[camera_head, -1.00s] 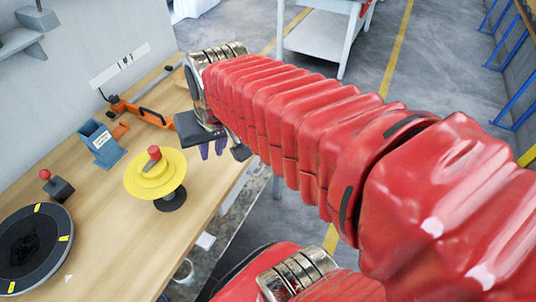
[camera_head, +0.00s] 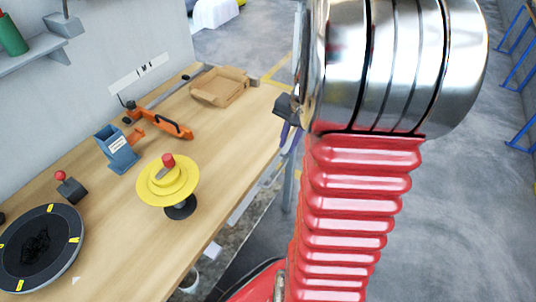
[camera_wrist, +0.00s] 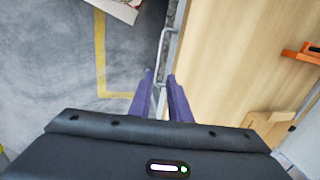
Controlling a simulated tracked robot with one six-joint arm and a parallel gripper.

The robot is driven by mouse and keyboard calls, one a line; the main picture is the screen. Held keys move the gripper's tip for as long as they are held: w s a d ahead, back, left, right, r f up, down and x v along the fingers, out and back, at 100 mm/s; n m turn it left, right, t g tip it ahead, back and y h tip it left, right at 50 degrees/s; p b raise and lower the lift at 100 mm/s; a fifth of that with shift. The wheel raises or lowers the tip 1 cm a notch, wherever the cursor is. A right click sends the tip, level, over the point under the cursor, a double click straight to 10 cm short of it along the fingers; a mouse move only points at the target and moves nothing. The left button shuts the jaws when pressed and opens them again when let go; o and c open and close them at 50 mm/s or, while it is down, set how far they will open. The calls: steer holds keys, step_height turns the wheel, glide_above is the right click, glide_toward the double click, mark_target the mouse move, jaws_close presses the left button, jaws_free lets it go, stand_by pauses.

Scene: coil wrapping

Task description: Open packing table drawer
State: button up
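The packing table (camera_head: 130,225) has a light wood top and shows along the right in the wrist view (camera_wrist: 225,50). A metal bar handle (camera_wrist: 163,44) runs along the table's front edge in the wrist view. My gripper (camera_wrist: 160,75) has two purple fingers, apart with a gap between them. The near end of the handle shows in line with that gap; I cannot tell whether it lies between the fingers or beyond them. In the head view my gripper (camera_head: 289,138) is at the table's front edge, partly hidden by my arm. The drawer itself is not clearly visible.
On the table stand a yellow round stand (camera_head: 168,183), a blue holder (camera_head: 117,150), an orange tool (camera_head: 168,127), a black turntable (camera_head: 68,240) and an open cardboard box (camera_head: 220,88). Grey floor with a yellow line (camera_wrist: 99,60) is clear beside the table.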

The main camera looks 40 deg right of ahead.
mark_target(279, 171)
steer(key=shift+d+f, duration=0.15)
steer(key=f, duration=0.4)
steer(key=w+f, duration=0.1)
steer(key=f, duration=0.4)
steer(key=w+a+f, duration=0.1)
steer(key=f, duration=0.3)
steer(key=shift+w+f, duration=0.2)
steer(key=shift+f, duration=0.05)
steer(key=shift+c, duration=0.5)
jaws_close()
